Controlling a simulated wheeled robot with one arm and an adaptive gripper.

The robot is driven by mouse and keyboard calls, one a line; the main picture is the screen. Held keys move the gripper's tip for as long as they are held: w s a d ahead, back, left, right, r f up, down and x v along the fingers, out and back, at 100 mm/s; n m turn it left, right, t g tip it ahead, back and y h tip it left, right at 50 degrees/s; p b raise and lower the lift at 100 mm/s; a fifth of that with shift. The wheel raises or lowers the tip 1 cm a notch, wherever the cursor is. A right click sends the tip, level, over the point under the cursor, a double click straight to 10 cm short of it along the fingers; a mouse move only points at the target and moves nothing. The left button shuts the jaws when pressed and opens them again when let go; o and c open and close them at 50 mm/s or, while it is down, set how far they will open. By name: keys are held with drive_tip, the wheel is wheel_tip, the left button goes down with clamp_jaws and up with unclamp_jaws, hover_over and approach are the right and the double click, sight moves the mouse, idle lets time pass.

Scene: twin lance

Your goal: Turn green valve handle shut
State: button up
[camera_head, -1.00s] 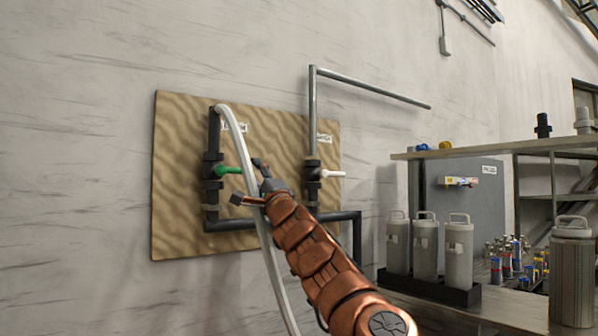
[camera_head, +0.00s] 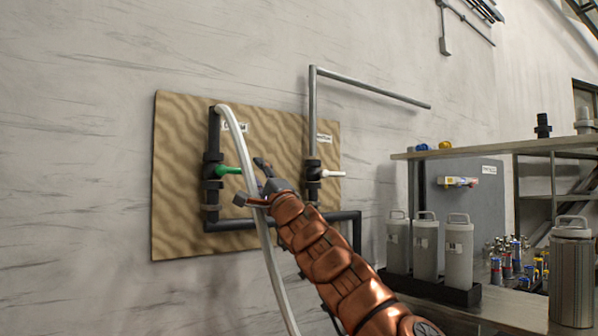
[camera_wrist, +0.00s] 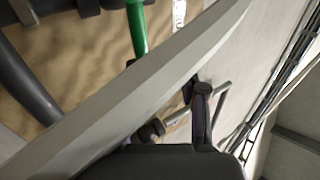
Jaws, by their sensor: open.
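The green valve handle (camera_head: 229,170) sticks out to the right from the dark pipe (camera_head: 213,140) on the left of the wall board. In the wrist view the green handle (camera_wrist: 137,28) shows at the top, partly cut off by the frame edge. My gripper (camera_head: 251,182) is open, just right of and a little below the handle, apart from it. The pale hose (camera_head: 236,124) hangs down from the pipe top and passes across my gripper. In the wrist view the hose (camera_wrist: 130,95) runs diagonally in front of the board, and one dark finger (camera_wrist: 203,115) shows.
A second valve with a white handle (camera_head: 333,174) sits to the right on the same board (camera_head: 180,240). A bench with grey canisters (camera_head: 426,245) and a shelf (camera_head: 500,148) stands at the right. The wall left of the board is clear.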

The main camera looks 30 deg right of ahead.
drive_tip(key=shift+s+d, duration=0.15)
drive_tip(key=shift+s, duration=0.35)
drive_tip(key=shift+s+d+h, duration=0.2)
drive_tip(key=shift+s+h, duration=0.05)
drive_tip(key=shift+h, duration=0.05)
drive_tip(key=s, duration=1.4)
drive_tip(key=shift+d, duration=0.3)
idle(0.5)
drive_tip(key=shift+r, duration=0.1)
idle(0.4)
